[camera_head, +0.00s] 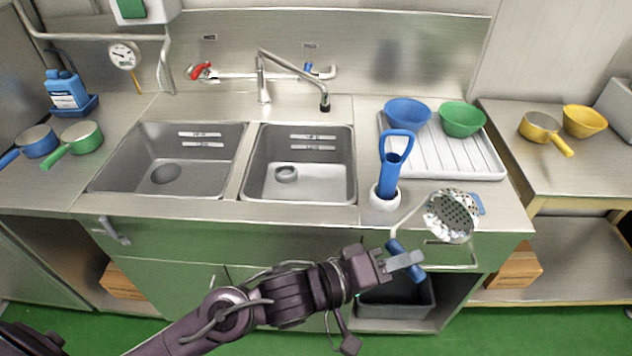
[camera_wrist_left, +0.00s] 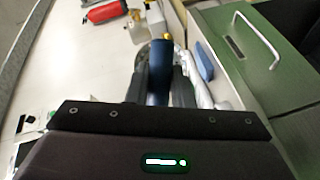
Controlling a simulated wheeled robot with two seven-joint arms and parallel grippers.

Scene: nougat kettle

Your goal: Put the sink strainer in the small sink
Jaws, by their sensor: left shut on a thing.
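My left gripper (camera_head: 408,262) is shut on a blue handle (camera_head: 413,272) in front of the counter's front edge. A thin bent metal rod appears to run from the handle up to a round perforated metal strainer head (camera_head: 452,214), seen over the counter edge at the right. In the left wrist view the blue handle (camera_wrist_left: 160,70) stands between the fingers, with the head mostly hidden behind it. The small sink (camera_head: 310,190) is the right basin, left of my gripper; a raised ring (camera_head: 286,174) shows around its drain. My right gripper is not in view.
The larger sink (camera_head: 130,180) is on the left. A blue looped-handle tool (camera_head: 396,150) stands in a white holder (camera_head: 384,202) between small sink and strainer head. A faucet (camera_head: 290,65) reaches over behind. Bowls (camera_head: 407,112) sit on a white drainboard (camera_head: 455,163).

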